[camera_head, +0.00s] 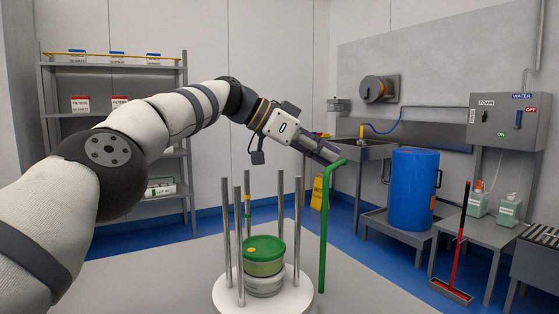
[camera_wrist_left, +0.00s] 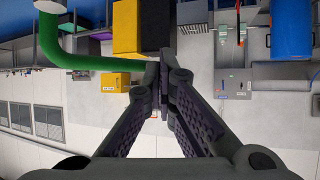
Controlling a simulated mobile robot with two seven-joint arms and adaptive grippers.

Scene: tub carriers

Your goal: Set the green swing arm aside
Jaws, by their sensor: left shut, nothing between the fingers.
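The green swing arm (camera_head: 323,225) is a bent tube. My left gripper (camera_head: 336,159) reaches in from the upper left, fingers at the bent top. In the left wrist view the green tube (camera_wrist_left: 90,61) runs from the upper left towards my closed fingertips (camera_wrist_left: 164,62). The fingers hold nothing; I cannot tell whether they touch the tube. My right gripper is not in view.
A tub with a green lid (camera_head: 264,243) stands among several metal posts (camera_head: 238,245) on the base. A shelf rack (camera_head: 115,62) is at the left. A blue barrel (camera_head: 412,190), sink bench (camera_head: 375,150) and red-handled squeegee (camera_head: 460,240) are at the right.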

